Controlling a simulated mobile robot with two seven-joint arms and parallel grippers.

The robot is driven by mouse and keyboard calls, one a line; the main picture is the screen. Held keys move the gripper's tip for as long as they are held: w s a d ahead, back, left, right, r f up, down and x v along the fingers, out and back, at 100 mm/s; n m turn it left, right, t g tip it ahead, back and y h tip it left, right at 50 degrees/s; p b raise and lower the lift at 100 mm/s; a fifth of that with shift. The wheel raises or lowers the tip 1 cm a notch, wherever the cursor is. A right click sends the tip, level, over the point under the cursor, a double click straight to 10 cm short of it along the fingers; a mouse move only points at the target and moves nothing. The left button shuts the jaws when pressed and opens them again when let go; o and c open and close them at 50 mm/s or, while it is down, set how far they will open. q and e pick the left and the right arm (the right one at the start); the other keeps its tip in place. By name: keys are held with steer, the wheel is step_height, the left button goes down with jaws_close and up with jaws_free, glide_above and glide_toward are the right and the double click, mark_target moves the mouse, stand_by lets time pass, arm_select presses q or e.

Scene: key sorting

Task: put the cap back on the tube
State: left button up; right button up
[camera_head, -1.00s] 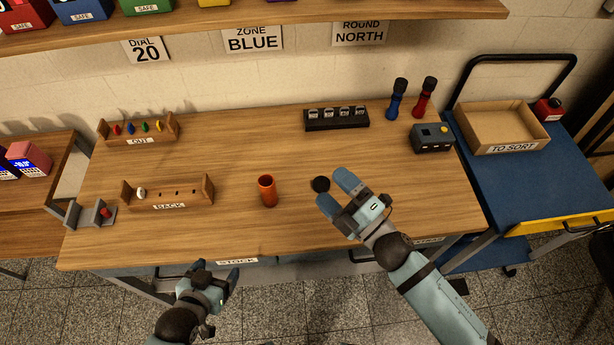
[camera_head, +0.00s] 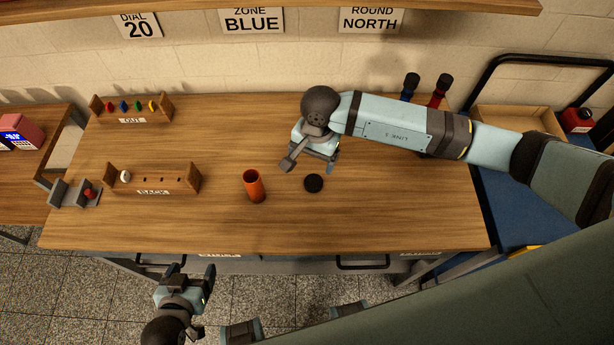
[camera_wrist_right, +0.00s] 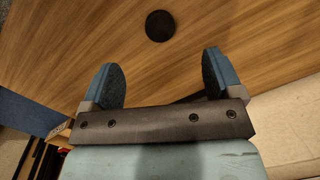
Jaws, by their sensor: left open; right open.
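The orange tube (camera_head: 254,186) stands upright on the table with its open top facing up. The black round cap (camera_head: 314,183) lies flat on the table to the right of the tube, apart from it. My right gripper (camera_head: 308,166) is open and empty, just behind the cap in the head view. In the right wrist view the cap (camera_wrist_right: 160,26) lies beyond the two spread fingers (camera_wrist_right: 163,82), roughly centred between them, touching neither. My left gripper (camera_head: 190,277) is open and empty in front of the table's front edge.
The wooden table (camera_head: 230,225) is clear around the tube and cap. A BACK rack (camera_head: 155,188) and an OUT rack (camera_head: 133,117) stand at left, beside a grey holder (camera_head: 72,193). Blue (camera_head: 410,87) and red (camera_head: 440,91) flashlight-like objects stand behind my right arm. A TO SORT box (camera_head: 515,117) is at right.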

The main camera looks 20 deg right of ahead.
steer(key=shift+w+d+r+n+t+h, duration=0.15)
steer(key=shift+w+d+h, duration=0.1)
steer(key=shift+w+d, duration=0.15)
steer(key=shift+w+d+r+n+t+h, duration=0.1)
steer(key=shift+w+d+n+t+h, duration=0.05)
steer(key=shift+w+d+h, duration=0.15)
steer(key=shift+f, duration=0.1)
steer(key=p, duration=0.1)
glide_above(315, 181)
step_height(315, 181, down, 8)
steer(key=shift+w+r, duration=0.1)
steer(key=shift+f, duration=0.35)
